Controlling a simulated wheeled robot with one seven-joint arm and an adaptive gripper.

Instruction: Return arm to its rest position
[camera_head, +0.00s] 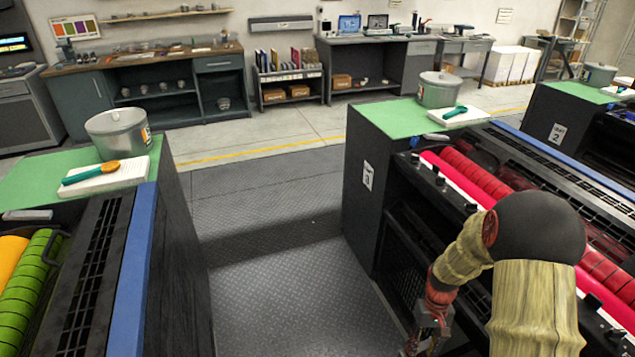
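My arm shows at the lower right, with a black rounded joint and tan covered links. It bends left and down. My gripper (428,342) hangs at the bottom edge, in front of the dark side of the ink unit (367,178) marked 3. Its fingers are small and partly cut off by the frame edge, so I cannot tell whether they are open or shut. No held object shows.
The unit with red rollers (470,175) stands close to my arm. A unit with green and yellow rollers (25,285) stands at left. Pots (118,132) and (438,90) stand on green tops. The dark floor (275,260) between the units is clear.

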